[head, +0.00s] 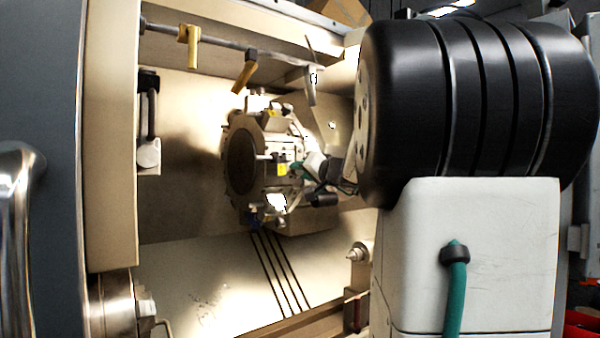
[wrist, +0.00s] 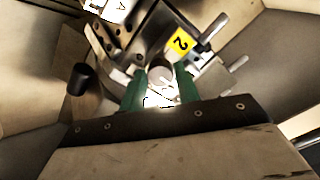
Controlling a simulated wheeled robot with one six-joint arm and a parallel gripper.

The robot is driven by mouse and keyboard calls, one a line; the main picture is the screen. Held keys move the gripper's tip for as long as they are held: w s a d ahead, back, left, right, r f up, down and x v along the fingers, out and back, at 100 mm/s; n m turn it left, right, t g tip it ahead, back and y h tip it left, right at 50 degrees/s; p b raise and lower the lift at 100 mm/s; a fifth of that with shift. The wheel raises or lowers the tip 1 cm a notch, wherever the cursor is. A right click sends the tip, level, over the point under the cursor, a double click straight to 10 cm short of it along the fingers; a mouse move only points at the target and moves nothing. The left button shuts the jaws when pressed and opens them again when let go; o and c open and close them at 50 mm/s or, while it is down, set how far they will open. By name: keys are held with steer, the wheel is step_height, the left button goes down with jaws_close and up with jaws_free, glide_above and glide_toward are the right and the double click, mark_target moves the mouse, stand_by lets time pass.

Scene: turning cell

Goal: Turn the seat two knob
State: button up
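The seat with the yellow label marked 2 (wrist: 181,43) is on the tool turret, just beyond my fingers in the wrist view. My gripper (wrist: 160,72) has two green fingers, set apart, with their tips close to the turret face below that label. A pale, shiny rounded part (wrist: 160,76) shows between the fingers; glare hides whether it is the seat two knob and whether the fingers touch it. In the head view, my gripper (head: 297,168) is small, at the right side of the turret (head: 242,160), beside a yellow label (head: 282,170).
Silver pins (wrist: 215,28) stick out right of the label. A black cylinder (wrist: 78,78) stands left of my fingers. A white label with an A (wrist: 118,8) is at the top. The machine's metal walls close around the turret. A tailstock centre (head: 356,254) stands at lower right.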

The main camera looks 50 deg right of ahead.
steer(key=c, duration=0.4)
steer(key=shift+c, duration=0.2)
steer(key=shift+m, duration=8.9)
